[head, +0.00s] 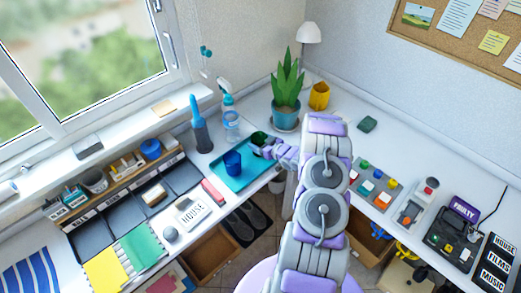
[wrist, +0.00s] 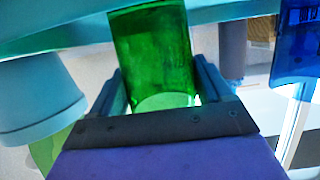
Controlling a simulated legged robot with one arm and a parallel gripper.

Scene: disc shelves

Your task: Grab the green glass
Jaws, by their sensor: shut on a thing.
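The green glass (wrist: 152,50) is in the middle of the wrist view, between the two fingers of my gripper (wrist: 160,90). The fingers stand at its left and right sides, and my gripper is shut on it. In the head view the green glass (head: 259,139) is small and dark at the right end of the teal tray (head: 238,176). My gripper (head: 268,149) reaches it there from the right and partly covers it. I cannot tell whether the glass touches the tray.
A blue glass (head: 232,162) stands on the tray, left of the green one; it also shows in the wrist view (wrist: 298,40). A potted plant (head: 286,95), a spray bottle (head: 230,118) and a yellow mug (head: 319,96) stand behind.

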